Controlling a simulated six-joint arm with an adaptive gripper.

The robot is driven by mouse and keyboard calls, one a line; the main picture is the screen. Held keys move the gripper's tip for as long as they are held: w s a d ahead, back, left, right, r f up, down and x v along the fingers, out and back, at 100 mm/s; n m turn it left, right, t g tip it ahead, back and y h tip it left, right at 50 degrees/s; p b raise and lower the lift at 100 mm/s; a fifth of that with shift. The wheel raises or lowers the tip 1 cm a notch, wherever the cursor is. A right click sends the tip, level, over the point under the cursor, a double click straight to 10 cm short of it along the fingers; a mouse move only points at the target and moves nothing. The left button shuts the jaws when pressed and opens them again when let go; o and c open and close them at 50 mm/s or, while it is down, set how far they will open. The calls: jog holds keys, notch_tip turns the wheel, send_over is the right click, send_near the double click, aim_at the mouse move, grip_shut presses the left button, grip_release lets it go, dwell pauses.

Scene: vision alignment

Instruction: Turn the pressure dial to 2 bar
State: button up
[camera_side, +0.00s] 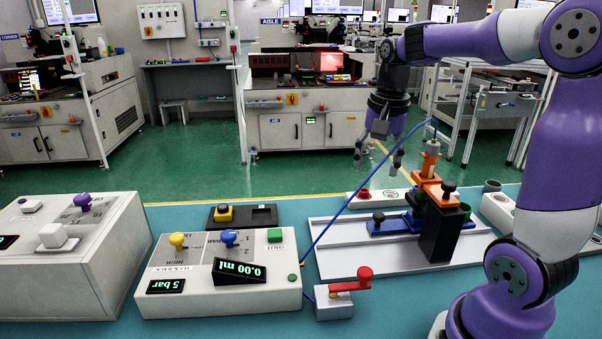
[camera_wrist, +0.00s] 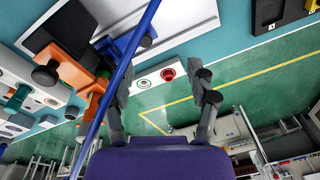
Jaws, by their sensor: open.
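A white control box (camera_side: 215,298) stands on the bench in the side view. It carries a yellow knob (camera_side: 177,241) and a blue knob (camera_side: 229,238), both with printed marks beside them. I cannot tell for certain which knob is the pressure dial, and their exact settings are too small to read. A small display (camera_side: 166,286) on the box reads 5 bar; a larger display (camera_side: 239,271) reads 0.00 ml. My gripper (camera_side: 379,158) is open and empty, above the far edge of the bench, to the right of the box and apart from it. In the wrist view my open fingers (camera_wrist: 160,88) show nothing between them.
A larger white box (camera_side: 100,270) with a purple knob stands at left. A fixture with an orange clamp (camera_side: 428,190) and black block (camera_side: 440,232) stands right of the control box. A blue tube (camera_side: 350,195) slants between. A red-handled valve (camera_side: 350,280) sits in front.

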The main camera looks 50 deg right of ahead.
jog(key=shift+d+f+m, duration=0.25)
jog(key=shift+d+m, duration=0.45)
jog(key=shift+d, duration=0.2)
jog(key=n+t+y, duration=0.2)
jog(key=n+t, duration=0.1)
jog(key=n, duration=1.7)
send_near(229, 233)
jog(key=x, duration=0.7)
jog(key=shift+f, duration=0.3)
jog(key=shift+w+a+f, duration=0.1)
jog(key=shift+w+f, duration=0.15)
jog(key=shift+f, duration=0.1)
jog(key=shift+y, duration=0.3)
grip_shut()
